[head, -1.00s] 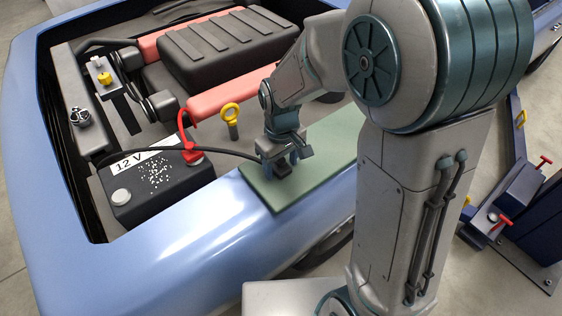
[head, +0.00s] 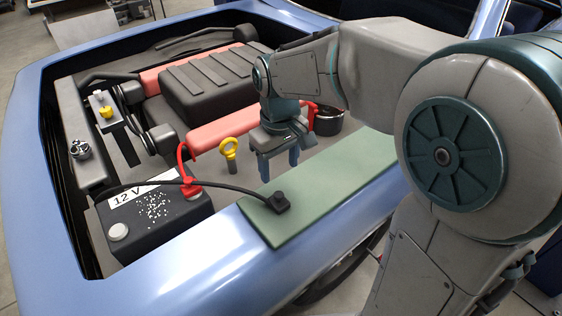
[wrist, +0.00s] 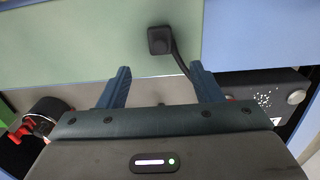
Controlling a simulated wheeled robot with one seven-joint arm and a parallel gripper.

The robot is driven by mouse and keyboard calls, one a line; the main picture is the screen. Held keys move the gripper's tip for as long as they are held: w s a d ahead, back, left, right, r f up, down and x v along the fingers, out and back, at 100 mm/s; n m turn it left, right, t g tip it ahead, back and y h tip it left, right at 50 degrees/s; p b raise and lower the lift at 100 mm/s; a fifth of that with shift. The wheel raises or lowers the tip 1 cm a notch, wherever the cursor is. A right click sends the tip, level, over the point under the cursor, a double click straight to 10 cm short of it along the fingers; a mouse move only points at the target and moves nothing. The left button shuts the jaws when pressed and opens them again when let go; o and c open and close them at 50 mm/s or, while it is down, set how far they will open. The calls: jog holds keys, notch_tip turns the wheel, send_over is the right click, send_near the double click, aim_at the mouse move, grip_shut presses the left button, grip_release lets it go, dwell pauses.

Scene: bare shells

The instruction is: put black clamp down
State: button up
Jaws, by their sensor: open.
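The black clamp (head: 279,202) lies on the green mat (head: 325,205) on the car's fender, with its black cable running left to the battery area. It also shows in the wrist view (wrist: 159,40), resting on the mat just beyond my fingertips. My gripper (head: 276,168) is above the engine bay beside the mat's back edge, apart from the clamp. In the wrist view my gripper (wrist: 158,78) has its two fingers spread with nothing between them. A red clamp (head: 189,186) sits on the 12 V battery (head: 155,215).
A yellow ring-handled dipstick (head: 230,150) stands just left of my gripper. A dark round cap or pot (head: 328,121) is to its right. The black engine cover (head: 213,82) lies behind. The mat is bare right of the clamp.

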jog(key=s+d+m+t, duration=0.3)
jog(key=s+d+m, duration=0.3)
jog(key=s+d, duration=0.6)
jog(key=shift+s+m, duration=0.3)
jog(key=shift+m, duration=0.1)
jog(key=shift+f, duration=0.1)
